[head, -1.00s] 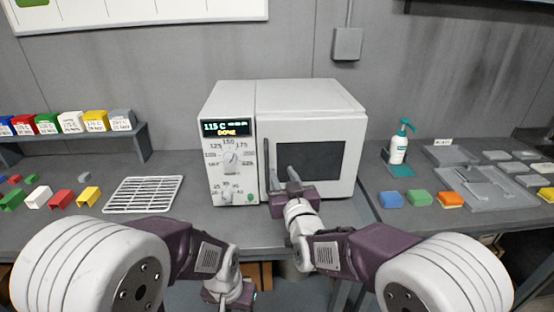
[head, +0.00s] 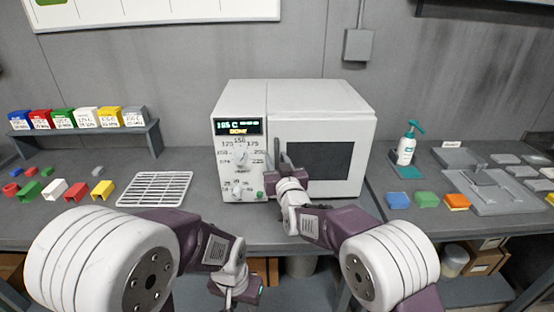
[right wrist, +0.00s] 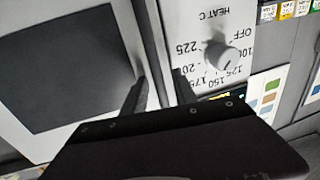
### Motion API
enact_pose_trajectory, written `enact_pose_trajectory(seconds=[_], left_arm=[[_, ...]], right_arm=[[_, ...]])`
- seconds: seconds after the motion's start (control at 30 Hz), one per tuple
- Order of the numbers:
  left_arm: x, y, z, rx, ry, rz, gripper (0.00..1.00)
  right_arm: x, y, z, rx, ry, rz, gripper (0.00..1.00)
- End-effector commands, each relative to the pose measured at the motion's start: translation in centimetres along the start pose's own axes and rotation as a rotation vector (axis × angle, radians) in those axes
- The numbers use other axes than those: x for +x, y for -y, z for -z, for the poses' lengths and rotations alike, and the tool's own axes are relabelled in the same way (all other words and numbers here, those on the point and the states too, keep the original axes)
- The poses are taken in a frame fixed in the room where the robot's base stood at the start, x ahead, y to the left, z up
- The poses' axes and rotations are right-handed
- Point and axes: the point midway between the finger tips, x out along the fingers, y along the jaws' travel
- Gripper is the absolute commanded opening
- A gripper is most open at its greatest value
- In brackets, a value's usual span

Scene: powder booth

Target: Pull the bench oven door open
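The white bench oven (head: 320,98) stands in the middle of the bench. Its door (head: 345,128) is closed, with a dark window and its upright handle near the left edge. My right gripper (head: 279,163) is in front of the handle. In the right wrist view its two fingers (right wrist: 158,88) are apart, one on each side of a pale upright strip at the door's edge. Contact with the handle cannot be made out. My left gripper (head: 238,289) hangs low in front of the bench, away from the oven; its fingers are not clear.
The control panel (head: 238,155) with knobs and a lit display is left of the door. A wire rack (head: 155,189) lies left of the oven. A pump bottle (head: 406,148) and coloured blocks (head: 427,199) stand to the right. Bare bench lies in front of the oven.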

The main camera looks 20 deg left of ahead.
Motion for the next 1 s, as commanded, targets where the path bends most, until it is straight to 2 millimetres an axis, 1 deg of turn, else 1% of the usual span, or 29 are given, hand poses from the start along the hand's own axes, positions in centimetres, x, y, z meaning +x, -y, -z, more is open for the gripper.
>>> enact_pose_trajectory(seconds=[0.1,0.13,0.23,1.0], left_arm=[[0.02,0.0,-0.01,0.0,0.0,0.0,0.36],[0.02,0.0,-0.01,0.0,0.0,0.0,0.36],[0.02,0.0,0.0,0.0,0.0,0.0,0.36],[0.02,0.0,0.0,0.0,0.0,0.0,0.36]], right_arm=[[-0.02,-0.01,0.0,0.0,0.0,0.0,0.34],[-0.02,-0.01,0.0,0.0,0.0,0.0,0.28],[-0.03,-0.01,0.01,0.0,-0.001,0.0,0.01],[-0.05,-0.01,0.02,0.001,0.0,0.0,0.0]])
